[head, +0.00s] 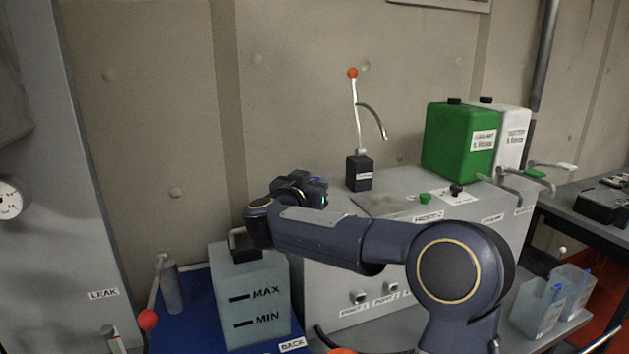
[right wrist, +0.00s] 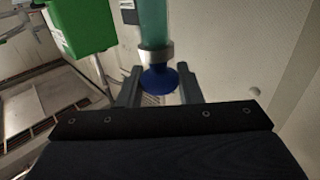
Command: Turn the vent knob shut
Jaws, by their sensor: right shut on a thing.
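A blue flared knob (right wrist: 160,80) sits at the end of a teal tube (right wrist: 153,25) with a pale collar, in the right wrist view. My right gripper (right wrist: 160,88) has a finger on each side of the knob and is shut on it. No label marks the blue knob as the vent knob. My left gripper is not in view.
The grey cabinet (head: 330,285) carries a green tank (head: 447,145), a white tank (head: 513,140), a green knob (head: 425,198) and a black pump with a red-tipped lever (head: 355,110). A MAX/MIN container (head: 250,305) stands left, near a red-ended lever (head: 148,319).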

